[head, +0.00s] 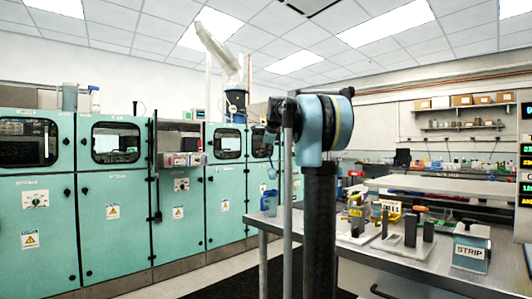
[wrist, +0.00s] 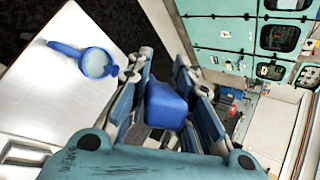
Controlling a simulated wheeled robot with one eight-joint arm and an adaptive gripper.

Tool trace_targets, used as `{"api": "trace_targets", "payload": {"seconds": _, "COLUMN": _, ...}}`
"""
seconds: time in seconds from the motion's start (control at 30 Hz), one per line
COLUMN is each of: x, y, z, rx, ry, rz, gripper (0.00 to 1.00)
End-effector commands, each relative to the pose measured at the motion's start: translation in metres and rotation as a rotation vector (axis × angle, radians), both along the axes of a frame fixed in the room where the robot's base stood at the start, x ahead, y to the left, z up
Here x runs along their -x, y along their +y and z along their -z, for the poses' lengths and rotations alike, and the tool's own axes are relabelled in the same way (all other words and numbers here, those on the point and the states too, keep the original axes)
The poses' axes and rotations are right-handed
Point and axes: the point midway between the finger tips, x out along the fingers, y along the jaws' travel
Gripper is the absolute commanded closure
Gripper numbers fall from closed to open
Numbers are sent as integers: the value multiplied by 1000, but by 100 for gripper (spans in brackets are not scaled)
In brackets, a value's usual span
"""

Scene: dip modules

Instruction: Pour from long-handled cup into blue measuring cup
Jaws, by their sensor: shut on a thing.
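The blue measuring cup (wrist: 96,63) stands on the pale table top in the wrist view, with its handle toward the upper left and a pale round interior. In the head view a blue cup (head: 268,202) shows at the table's left corner. My gripper (wrist: 165,95) is shut on a blue piece (wrist: 167,105), which I take to be the long-handled cup; only a block-like part shows between the fingers. The held piece is apart from the measuring cup in the picture. In the head view my gripper (head: 270,140) is small and partly behind my arm. The held cup's contents are hidden.
The metal table (head: 400,270) carries a white board with grey blocks (head: 410,240), yellow items (head: 390,210) and a box marked STRIP (head: 470,248) on the right. Teal cabinets (head: 120,210) line the left. A dark mat (wrist: 105,25) lies beside the table.

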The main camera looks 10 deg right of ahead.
Motion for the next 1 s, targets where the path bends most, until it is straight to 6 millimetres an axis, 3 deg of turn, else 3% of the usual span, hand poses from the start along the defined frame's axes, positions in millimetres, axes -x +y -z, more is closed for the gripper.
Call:
{"api": "trace_targets", "payload": {"seconds": 0.6, "x": 11, "y": 5, "z": 19, "rx": 38, "ry": -88, "rz": -1, "gripper": 98}}
{"api": "trace_targets", "payload": {"seconds": 1.0, "x": 13, "y": 6, "z": 21, "rx": 45, "ry": -101, "rz": -1, "gripper": 98}}
